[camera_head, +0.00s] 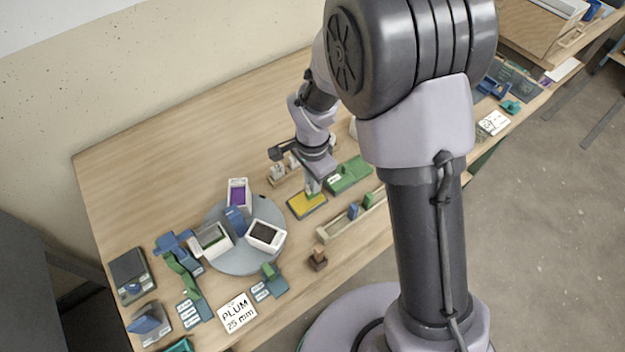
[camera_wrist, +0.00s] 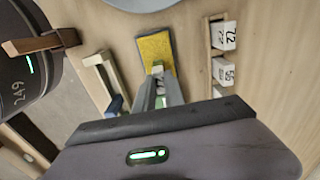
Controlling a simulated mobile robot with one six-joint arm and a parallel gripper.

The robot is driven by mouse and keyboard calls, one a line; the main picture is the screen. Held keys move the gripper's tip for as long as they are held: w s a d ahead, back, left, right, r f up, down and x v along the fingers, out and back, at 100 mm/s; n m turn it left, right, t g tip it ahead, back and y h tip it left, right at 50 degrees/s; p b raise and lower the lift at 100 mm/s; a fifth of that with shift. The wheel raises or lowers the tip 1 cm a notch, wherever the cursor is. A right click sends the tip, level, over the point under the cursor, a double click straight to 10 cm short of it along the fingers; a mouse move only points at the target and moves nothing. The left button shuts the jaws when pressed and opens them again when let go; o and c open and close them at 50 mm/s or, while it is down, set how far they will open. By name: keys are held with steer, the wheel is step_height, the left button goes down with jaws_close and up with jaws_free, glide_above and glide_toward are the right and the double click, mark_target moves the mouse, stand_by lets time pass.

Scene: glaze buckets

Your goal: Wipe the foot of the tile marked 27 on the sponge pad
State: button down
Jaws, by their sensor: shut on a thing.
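The yellow sponge pad (camera_head: 303,206) lies in a dark tray on the table; it also shows in the wrist view (camera_wrist: 155,47). My gripper (camera_head: 313,183) is directly above the pad, pointing down. In the wrist view my gripper (camera_wrist: 159,88) is shut on a small pale tile (camera_wrist: 157,69), whose lower end is at or just over the pad's near part. I cannot tell whether it touches. The fingers hide most of the tile, and no number is readable on it.
A wooden rail (camera_head: 337,229) with blue and green pieces lies in front. A grey round disc (camera_head: 250,265) holds white buckets at left. A card reading PLUM 25 mm (camera_head: 237,313) lies near the front edge.

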steer(key=shift+f, duration=0.1)
stand_by(0.3)
steer(key=shift+s+a+b, duration=0.25)
steer(key=shift+s+a, duration=0.25)
steer(key=shift+a, duration=0.3)
steer(key=shift+s+a+b, duration=0.25)
steer(key=shift+s+a, duration=0.25)
steer(key=shift+a, duration=0.25)
steer(key=shift+w+d, duration=0.5)
steer(key=shift+d, duration=0.3)
steer(key=shift+w+d, duration=0.5)
steer(key=shift+d, duration=0.25)
steer(key=shift+s+a+b, duration=0.25)
steer(key=shift+s+a, duration=0.25)
steer(key=shift+a, duration=0.3)
steer(key=shift+s+a+b, duration=0.25)
steer(key=shift+s+a, duration=0.25)
steer(key=shift+a, duration=0.25)
steer(key=shift+w+d, duration=0.55)
steer(key=shift+d, duration=0.25)
steer(key=shift+w+d, duration=0.5)
steer(key=shift+d, duration=0.25)
step_height(320, 180, up, 6)
steer(key=p, duration=0.4)
steer(key=shift+r, duration=0.2)
